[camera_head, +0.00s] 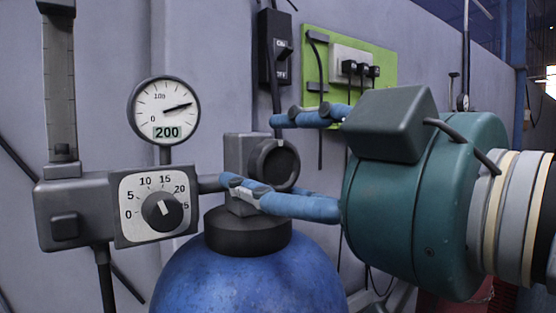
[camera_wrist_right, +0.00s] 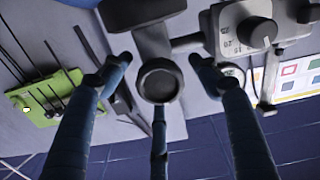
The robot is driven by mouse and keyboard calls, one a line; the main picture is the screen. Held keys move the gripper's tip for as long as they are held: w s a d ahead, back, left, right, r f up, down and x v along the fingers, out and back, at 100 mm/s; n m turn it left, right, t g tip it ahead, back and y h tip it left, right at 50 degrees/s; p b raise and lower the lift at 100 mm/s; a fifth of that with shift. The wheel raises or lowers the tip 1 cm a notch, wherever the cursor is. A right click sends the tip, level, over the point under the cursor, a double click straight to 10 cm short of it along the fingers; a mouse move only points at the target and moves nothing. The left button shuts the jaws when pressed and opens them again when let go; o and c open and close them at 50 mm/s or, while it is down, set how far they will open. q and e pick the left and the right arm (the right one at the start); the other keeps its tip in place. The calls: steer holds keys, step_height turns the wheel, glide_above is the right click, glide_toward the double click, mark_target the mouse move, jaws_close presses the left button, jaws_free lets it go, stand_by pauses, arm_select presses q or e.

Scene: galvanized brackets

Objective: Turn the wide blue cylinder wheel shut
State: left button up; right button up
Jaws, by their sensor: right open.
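The wide blue cylinder (camera_head: 245,275) stands at the bottom centre of the head view, with a dark collar on top. Its wheel (camera_head: 274,163) is a dark round knob on the grey valve block above the collar. In the right wrist view the wheel (camera_wrist_right: 158,82) shows face-on near the middle. My right gripper (camera_head: 262,155) comes in from the right, open, with its blue fingers spread around the wheel. In the wrist view two fingers lie to either side of the wheel and a third lies below it; contact cannot be told. My left gripper is not in view.
A regulator box (camera_head: 115,207) with a dial and a round gauge (camera_head: 164,110) reading 200 stands left of the valve. A dark switch box (camera_head: 275,48) and a green board (camera_head: 385,65) with plugs are on the wall behind.

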steer(key=shift+c, duration=0.5)
steer(key=c, duration=1.1)
steer(key=shift+s+f+m+b, duration=0.1)
steer(key=shift+f+m+b, duration=0.2)
steer(key=shift+b, duration=0.6)
steer(key=shift+o, duration=0.3)
steer(key=shift+r, duration=0.3)
steer(key=o, duration=1.1)
steer(key=shift+o, duration=0.2)
steer(key=shift+d, duration=0.1)
steer(key=v, duration=1.2)
